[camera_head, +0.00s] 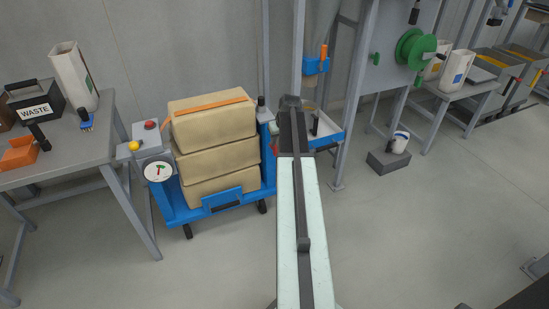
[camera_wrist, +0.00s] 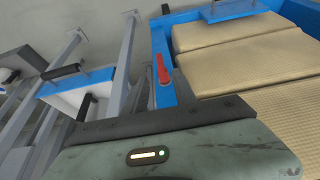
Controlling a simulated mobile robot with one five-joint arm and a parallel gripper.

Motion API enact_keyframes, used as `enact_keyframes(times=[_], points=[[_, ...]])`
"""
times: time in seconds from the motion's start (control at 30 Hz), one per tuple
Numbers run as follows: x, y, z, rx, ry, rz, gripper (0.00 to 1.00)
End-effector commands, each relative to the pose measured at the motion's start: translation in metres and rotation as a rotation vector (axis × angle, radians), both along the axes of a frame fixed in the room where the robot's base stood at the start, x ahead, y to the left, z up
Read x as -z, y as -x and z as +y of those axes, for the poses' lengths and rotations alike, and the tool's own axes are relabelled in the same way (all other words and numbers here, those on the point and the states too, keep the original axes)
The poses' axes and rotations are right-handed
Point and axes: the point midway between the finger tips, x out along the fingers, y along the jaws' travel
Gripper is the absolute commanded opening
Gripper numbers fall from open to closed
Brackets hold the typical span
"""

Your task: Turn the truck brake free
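The blue truck (camera_head: 215,207) stands left of centre in the head view, loaded with a stack of tan sacks (camera_head: 218,155). In the wrist view, a red lever (camera_wrist: 162,69) sits on the truck's blue frame (camera_wrist: 164,40), at the upper middle. In the head view only a small bit of red shows beside my arm; the rest is hidden. My gripper (camera_head: 291,103) is at the arm's far end, beside the truck's right side, seen from behind.
A grey box with red and yellow buttons (camera_head: 150,142) and a round dial (camera_head: 158,172) stand at the truck's left. A table (camera_head: 80,158) is farther left. Grey frame posts (camera_head: 347,110) and a blue tray (camera_head: 328,139) stand right of the arm. The right floor is mostly clear.

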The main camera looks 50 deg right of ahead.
Motion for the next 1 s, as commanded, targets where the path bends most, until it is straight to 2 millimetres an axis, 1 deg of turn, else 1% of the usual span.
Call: enact_keyframes(times=[0.07, 0.17, 0.53, 0.63, 0.87, 0.9, 0.97, 1.0], points=[[0.001, -0.001, 0.001, -0.001, 0.0, 0.0, 0.33], [0.009, -0.004, 0.0, -0.001, -0.001, 0.001, 0.33], [0.067, -0.025, -0.008, -0.001, -0.001, 0.002, 0.33], [0.073, -0.028, -0.009, -0.001, -0.001, 0.002, 0.33], [0.07, -0.029, -0.008, -0.002, -0.001, 0.002, 0.33], [0.07, -0.029, -0.008, -0.002, -0.001, 0.002, 0.27], [0.07, -0.029, -0.008, -0.002, -0.001, 0.002, 0.1], [0.07, -0.029, -0.008, -0.002, -0.001, 0.002, 0.0]])
